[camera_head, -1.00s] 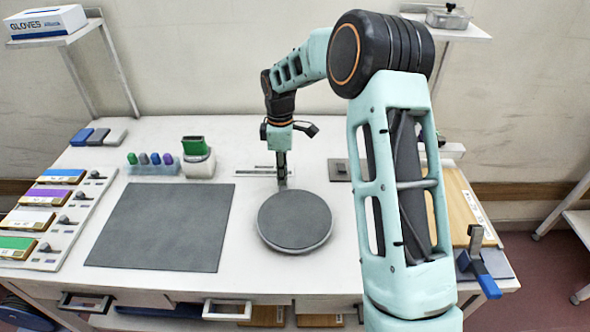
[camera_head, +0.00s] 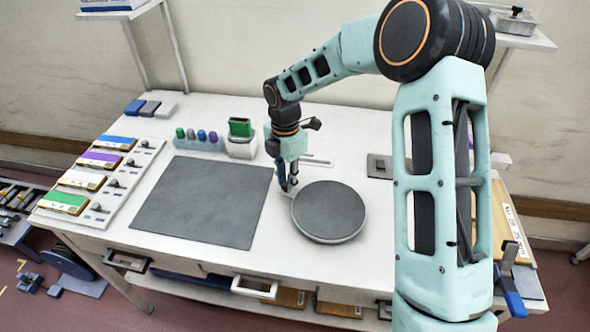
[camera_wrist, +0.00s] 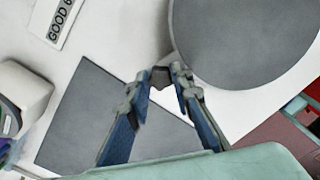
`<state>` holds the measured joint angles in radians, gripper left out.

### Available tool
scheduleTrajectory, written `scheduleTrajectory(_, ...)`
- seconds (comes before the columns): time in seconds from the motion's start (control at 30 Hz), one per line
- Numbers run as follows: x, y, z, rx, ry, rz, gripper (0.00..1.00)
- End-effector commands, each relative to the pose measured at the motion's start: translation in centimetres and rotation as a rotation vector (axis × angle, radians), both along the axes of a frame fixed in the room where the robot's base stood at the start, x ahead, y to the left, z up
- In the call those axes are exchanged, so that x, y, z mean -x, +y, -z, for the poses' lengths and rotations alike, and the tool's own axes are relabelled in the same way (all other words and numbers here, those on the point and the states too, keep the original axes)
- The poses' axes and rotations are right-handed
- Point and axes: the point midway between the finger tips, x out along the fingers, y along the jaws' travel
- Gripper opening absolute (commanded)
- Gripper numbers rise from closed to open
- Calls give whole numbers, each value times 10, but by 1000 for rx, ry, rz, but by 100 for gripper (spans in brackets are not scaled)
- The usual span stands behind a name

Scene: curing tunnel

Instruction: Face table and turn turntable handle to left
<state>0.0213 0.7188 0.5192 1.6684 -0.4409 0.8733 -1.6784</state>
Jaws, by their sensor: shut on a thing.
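The round grey turntable (camera_head: 330,212) sits on the white table (camera_head: 300,262), right of the grey mat (camera_head: 203,200). It fills the upper right of the wrist view (camera_wrist: 240,35). My gripper (camera_head: 290,190) is low at the turntable's left rear edge. In the wrist view, my gripper's fingertips (camera_wrist: 163,78) are shut on a small dark handle (camera_wrist: 160,77) beside the rim. The fingers hide part of the handle. In the head view it is too small to make out.
Small colored items and a green-topped holder (camera_head: 240,130) stand behind the mat. A strip with colored boxes (camera_head: 100,180) lies at the left. A flat grey plate (camera_head: 379,166) lies behind the turntable to the right. The table front has drawer handles (camera_head: 254,288).

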Motion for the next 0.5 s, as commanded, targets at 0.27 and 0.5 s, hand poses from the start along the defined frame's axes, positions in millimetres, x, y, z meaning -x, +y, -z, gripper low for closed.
scheduleTrajectory(0.27, 25, 11, -3, -3, -1, -203, 0)
scheduleTrajectory(0.5, 37, 14, -2, -2, -2, -305, 0)
